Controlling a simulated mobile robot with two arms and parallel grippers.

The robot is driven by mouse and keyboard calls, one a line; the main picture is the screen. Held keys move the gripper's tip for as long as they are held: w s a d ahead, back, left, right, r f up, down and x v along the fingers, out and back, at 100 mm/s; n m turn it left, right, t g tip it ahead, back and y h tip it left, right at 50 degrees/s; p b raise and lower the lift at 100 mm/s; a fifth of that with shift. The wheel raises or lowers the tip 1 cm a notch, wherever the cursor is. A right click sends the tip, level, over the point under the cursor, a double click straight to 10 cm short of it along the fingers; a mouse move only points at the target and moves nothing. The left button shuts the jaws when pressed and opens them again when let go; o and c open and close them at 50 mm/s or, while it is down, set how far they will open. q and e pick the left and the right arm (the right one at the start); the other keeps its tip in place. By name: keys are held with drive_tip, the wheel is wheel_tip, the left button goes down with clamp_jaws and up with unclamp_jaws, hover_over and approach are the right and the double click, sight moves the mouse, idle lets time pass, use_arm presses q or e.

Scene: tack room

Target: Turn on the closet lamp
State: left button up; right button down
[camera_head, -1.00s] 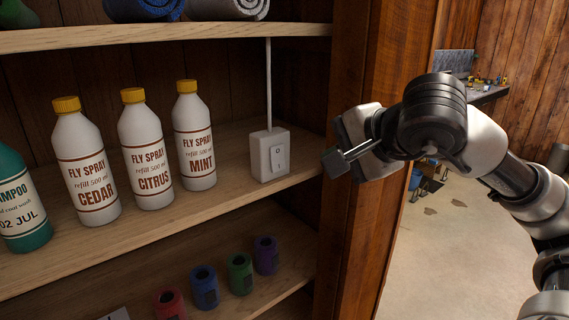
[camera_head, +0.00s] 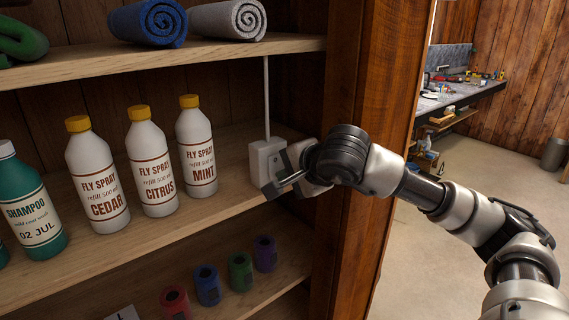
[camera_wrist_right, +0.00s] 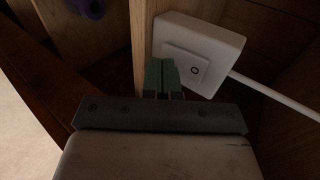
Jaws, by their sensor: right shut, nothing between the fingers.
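A white switch box (camera_head: 267,158) with a cable running up from it stands on the middle shelf, right of the bottles. My right gripper (camera_head: 272,190) is shut and empty in front of the box and hides part of its front. In the right wrist view the switch box (camera_wrist_right: 198,50) shows a rocker with a round mark. The shut fingertips of my right gripper (camera_wrist_right: 162,78) are close beside the rocker; I cannot tell whether they touch it. No lamp shows. My left gripper is not in view.
White fly spray bottles (camera_head: 197,155) and a green shampoo bottle (camera_head: 32,205) stand left of the box. A wooden post (camera_head: 362,130) is right of it. Rolled towels (camera_head: 228,19) lie above; small coloured rolls (camera_head: 240,270) stand below.

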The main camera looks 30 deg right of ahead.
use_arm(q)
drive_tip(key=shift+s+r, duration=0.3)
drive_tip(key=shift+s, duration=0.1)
use_arm(e)
drive_tip(key=shift+w, duration=0.4)
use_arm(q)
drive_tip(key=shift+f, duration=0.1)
use_arm(e)
drive_tip(key=shift+f, duration=0.1)
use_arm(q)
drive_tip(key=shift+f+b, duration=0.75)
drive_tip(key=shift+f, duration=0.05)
use_arm(e)
drive_tip(key=shift+w, duration=0.15)
